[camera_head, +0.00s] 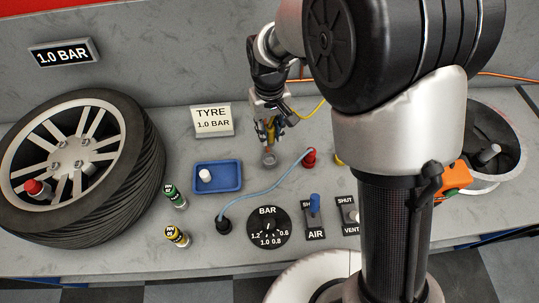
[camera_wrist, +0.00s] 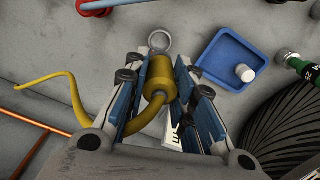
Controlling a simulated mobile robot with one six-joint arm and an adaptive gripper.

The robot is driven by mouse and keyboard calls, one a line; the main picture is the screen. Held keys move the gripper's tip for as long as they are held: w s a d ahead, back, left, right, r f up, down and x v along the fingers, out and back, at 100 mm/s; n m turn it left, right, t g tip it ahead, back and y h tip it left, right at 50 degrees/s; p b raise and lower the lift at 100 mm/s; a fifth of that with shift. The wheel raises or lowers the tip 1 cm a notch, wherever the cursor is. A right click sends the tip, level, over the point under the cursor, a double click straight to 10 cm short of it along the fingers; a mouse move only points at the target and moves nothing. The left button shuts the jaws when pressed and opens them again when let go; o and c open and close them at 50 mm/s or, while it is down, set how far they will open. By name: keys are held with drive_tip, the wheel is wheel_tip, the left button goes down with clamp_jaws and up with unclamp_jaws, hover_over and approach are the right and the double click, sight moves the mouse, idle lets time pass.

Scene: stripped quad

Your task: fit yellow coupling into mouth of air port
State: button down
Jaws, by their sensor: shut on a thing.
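My gripper (camera_head: 268,138) is shut on the yellow coupling, with its fingers pointing down at the bench. In the wrist view the yellow coupling (camera_wrist: 158,76) sits between the two blue-padded fingers, and its yellow hose trails off to the left. A grey round port with an open ring mouth (camera_head: 269,158) stands on the bench just below the fingertips. It also shows in the wrist view (camera_wrist: 160,42), just beyond the coupling's front end. The coupling looks apart from the ring, but I cannot tell the exact gap. No label on this port is readable.
A red fitting (camera_head: 309,157) with a light blue hose stands right of the port. A blue tray (camera_head: 218,188) with a white cap lies left. A tyre (camera_head: 140,185) fills the far left. A BAR dial (camera_head: 268,228) and AIR lever (camera_head: 315,206) are in front.

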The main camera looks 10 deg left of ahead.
wheel_tip(320, 180, down, 11)
drive_tip(key=b, duration=0.3)
drive_tip(key=shift+f, duration=0.1)
drive_tip(key=c, duration=1.3)
unclamp_jaws()
drive_tip(key=shift+c, duration=0.2)
wheel_tip(320, 180, up, 12)
drive_tip(key=p, duration=0.3)
drive_tip(key=shift+p, duration=0.4)
drive_tip(key=shift+r, duration=0.2)
